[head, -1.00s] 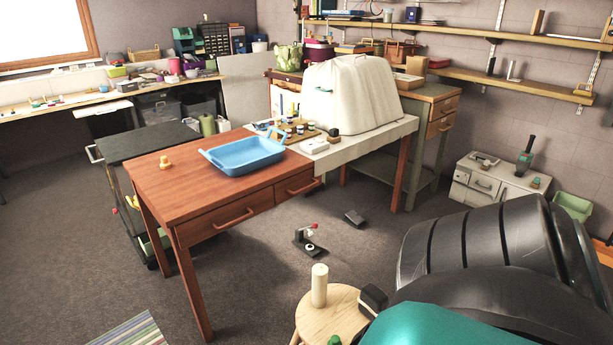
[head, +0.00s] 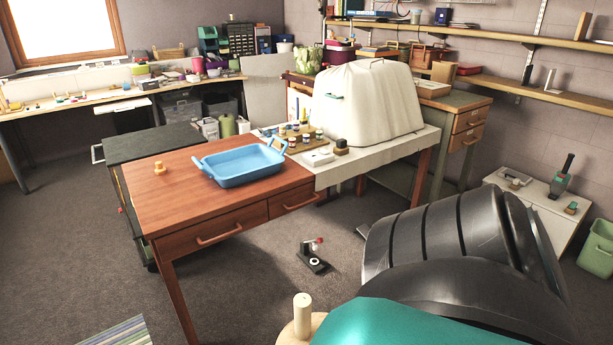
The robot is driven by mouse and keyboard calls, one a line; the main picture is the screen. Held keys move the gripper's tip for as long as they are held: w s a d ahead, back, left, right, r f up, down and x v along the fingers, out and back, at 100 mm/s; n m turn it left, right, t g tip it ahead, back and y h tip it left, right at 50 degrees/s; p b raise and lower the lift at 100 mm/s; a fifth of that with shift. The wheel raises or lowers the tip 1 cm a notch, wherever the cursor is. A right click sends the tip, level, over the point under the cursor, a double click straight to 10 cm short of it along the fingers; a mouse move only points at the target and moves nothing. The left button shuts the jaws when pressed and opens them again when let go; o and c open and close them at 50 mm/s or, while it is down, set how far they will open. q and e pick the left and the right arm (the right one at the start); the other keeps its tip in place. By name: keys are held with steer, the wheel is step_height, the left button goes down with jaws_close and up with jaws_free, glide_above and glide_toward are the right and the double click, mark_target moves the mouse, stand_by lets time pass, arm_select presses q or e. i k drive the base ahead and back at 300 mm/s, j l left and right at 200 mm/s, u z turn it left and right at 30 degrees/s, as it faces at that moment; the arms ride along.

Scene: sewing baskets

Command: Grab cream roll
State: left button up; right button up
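A cream roll (head: 302,314), a plain upright cylinder, stands on a round light-wood stool (head: 291,334) at the bottom of the head view. The stool is cut off by the lower edge, and my black and teal arm covers its right part. The arm fills the lower right, close to the camera. Neither of my grippers shows, so I cannot see how they stand relative to the roll.
A brown wooden table (head: 170,205) with a blue tray (head: 240,181) stands beyond the stool. A black device (head: 312,256) with a red tip lies on the floor between them. A striped rug (head: 118,334) is at bottom left.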

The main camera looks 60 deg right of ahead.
mark_target(301, 301)
steer(key=k+l, duration=0.15)
steer(key=l, duration=0.25)
steer(key=k+l, duration=0.15)
steer(key=l, duration=0.25)
steer(key=k+l, duration=0.1)
steer(key=l, duration=0.3)
steer(key=k+l+u, duration=0.1)
steer(key=l, duration=0.3)
steer(key=k, duration=0.05)
